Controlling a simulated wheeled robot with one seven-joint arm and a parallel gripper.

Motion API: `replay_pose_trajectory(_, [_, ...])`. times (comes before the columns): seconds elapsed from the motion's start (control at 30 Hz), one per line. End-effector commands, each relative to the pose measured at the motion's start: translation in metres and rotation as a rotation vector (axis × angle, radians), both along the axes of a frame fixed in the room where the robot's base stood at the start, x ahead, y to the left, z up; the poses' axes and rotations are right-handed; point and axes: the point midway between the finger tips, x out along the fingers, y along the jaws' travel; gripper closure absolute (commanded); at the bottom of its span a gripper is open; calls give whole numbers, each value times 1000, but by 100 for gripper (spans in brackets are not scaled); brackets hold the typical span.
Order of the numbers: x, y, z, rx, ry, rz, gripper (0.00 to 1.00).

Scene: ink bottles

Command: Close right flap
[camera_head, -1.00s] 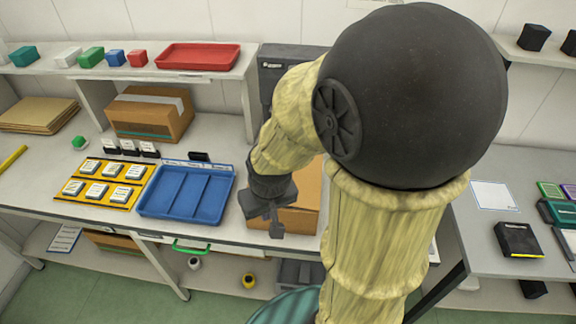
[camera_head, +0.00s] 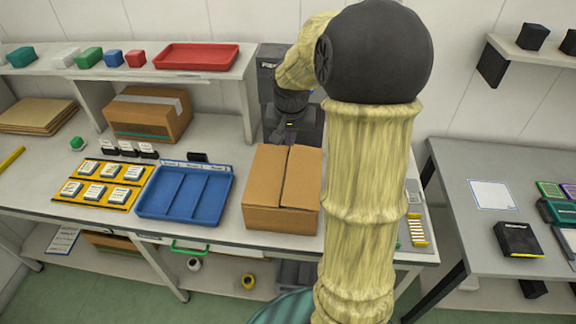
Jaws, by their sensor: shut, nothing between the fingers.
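A brown cardboard box (camera_head: 262,218) stands on the white table, just left of my upright arm link. Its left flap (camera_head: 266,175) and right flap (camera_head: 303,178) both lie over the top, with a dark seam between them. The right flap looks nearly flat; I cannot tell whether it sits fully down. My arm hides part of the box's right side. My gripper (camera_head: 287,132) is small and dark at the box's far edge, shut and empty. I cannot tell whether it touches the box.
A blue compartment tray (camera_head: 186,213) stands left of the box, beside a yellow rack (camera_head: 85,198) of labelled items. A taped carton (camera_head: 147,114) stands behind. A shelf with a red tray (camera_head: 197,57) runs along the back. A grey side table (camera_head: 465,170) is at right.

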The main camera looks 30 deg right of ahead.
Motion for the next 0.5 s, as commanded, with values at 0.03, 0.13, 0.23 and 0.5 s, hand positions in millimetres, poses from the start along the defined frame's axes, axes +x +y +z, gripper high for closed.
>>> replay_pose_trajectory(0.03, [0,0,-3,1,2,0,100])
replay_pose_trajectory(0.13, [2,-1,-11,1,4,1,100])
replay_pose_trajectory(0.23, [6,-2,-24,2,6,2,100])
replay_pose_trajectory(0.5, [17,-8,-67,1,5,4,100])
